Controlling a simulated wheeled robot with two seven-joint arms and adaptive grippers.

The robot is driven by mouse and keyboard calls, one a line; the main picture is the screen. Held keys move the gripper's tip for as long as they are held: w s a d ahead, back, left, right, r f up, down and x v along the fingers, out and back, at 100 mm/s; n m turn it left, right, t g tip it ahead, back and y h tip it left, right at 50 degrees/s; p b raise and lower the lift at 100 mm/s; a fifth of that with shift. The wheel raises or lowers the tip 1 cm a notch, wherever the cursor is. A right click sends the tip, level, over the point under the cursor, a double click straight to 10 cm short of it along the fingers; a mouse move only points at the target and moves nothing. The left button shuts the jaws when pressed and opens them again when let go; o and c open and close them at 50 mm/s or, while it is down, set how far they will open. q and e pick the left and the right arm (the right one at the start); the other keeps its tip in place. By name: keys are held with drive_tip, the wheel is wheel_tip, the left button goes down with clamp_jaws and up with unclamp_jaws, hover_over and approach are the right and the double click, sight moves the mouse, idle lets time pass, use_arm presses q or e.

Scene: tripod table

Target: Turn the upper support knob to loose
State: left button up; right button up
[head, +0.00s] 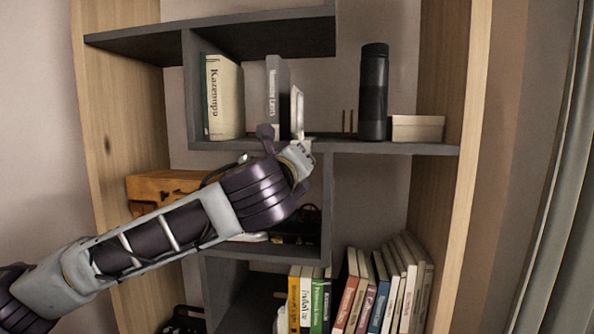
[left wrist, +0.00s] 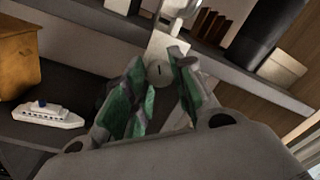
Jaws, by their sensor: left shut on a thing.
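The upper support knob (left wrist: 159,74) is a small pale grey disc with a short dark mark. It shows in the left wrist view at the front of a white upright piece (left wrist: 166,47), between my two green-padded fingers. My left gripper (left wrist: 153,82) is shut on this knob. In the head view my left gripper (head: 302,152) is at the front edge of the middle shelf, just below the white upright piece (head: 297,112). The knob is hidden there by the gripper and wrist. My right gripper is in neither view.
The middle shelf (head: 385,147) holds books (head: 224,98), a dark cylinder (head: 373,92) and a pale box (head: 416,128). A wooden box (head: 160,186) stands lower left. A white toy ship (left wrist: 47,114) lies on a lower shelf. More books (head: 385,290) fill the bottom right.

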use_arm(q)
drive_tip(key=n+y+b, duration=0.1)
drive_tip(key=n+b, duration=0.5)
drive_tip(key=n, duration=1)
drive_tip(key=shift+d+f+n, duration=0.1)
drive_tip(key=shift+f+n, duration=0.05)
drive_tip(key=shift+n, duration=0.25)
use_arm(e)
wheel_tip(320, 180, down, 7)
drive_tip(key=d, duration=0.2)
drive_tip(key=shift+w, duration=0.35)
use_arm(q)
drive_tip(key=o, duration=1.1)
drive_tip(key=shift+c, duration=0.2)
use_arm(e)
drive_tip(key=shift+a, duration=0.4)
